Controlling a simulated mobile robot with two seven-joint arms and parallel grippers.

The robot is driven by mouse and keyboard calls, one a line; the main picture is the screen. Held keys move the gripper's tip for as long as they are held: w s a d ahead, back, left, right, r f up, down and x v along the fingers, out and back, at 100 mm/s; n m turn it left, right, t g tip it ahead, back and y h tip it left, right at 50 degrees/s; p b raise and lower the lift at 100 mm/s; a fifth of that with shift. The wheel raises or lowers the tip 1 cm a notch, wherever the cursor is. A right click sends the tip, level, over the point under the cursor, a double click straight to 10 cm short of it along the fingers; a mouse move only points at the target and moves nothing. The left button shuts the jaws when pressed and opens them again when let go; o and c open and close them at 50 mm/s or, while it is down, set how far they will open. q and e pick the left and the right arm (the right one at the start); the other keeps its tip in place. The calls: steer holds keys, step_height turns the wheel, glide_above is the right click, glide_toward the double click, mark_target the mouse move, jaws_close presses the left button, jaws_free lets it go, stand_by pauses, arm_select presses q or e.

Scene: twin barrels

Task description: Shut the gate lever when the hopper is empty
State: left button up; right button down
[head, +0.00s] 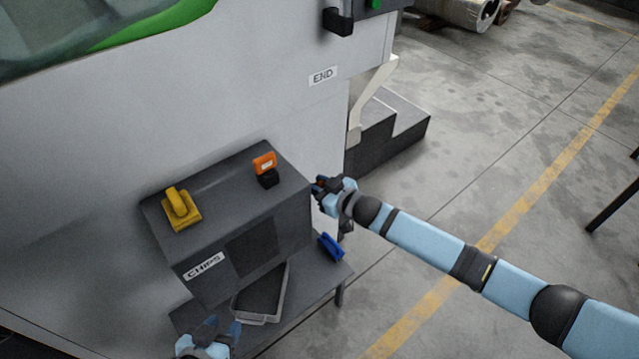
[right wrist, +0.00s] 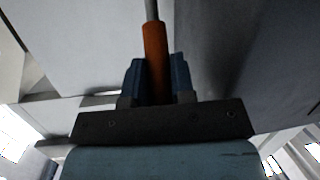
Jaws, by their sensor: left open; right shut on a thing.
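The dark grey box marked CHIPS (head: 205,268), which looks like the hopper, stands against the pale machine wall in the head view. Its inside is hidden, so I cannot tell whether it is empty. My right gripper (head: 320,187) is at the box's right side, shut on an orange lever grip. In the right wrist view the orange grip (right wrist: 156,62) on a metal rod (right wrist: 151,10) sits between the blue fingers (right wrist: 157,80). My left gripper (head: 222,328) is open and empty, low in the head view, in front of the box and left of the tray.
A grey tray (head: 257,319) lies on a low dark stand (head: 312,291) under the box. A blue object (head: 331,247) is at the stand's right. A yellow handle (head: 181,209) and an orange-topped black piece (head: 266,170) sit on the box. Dark steps (head: 375,140) stand behind; the floor to the right is open.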

steer(key=c, duration=1)
jaws_free()
steer(key=shift+o, duration=0.2)
steer(key=p+v, duration=0.1)
steer(key=v, duration=1.3)
steer(key=shift+w, duration=0.1)
steer(key=shift+c, duration=0.3)
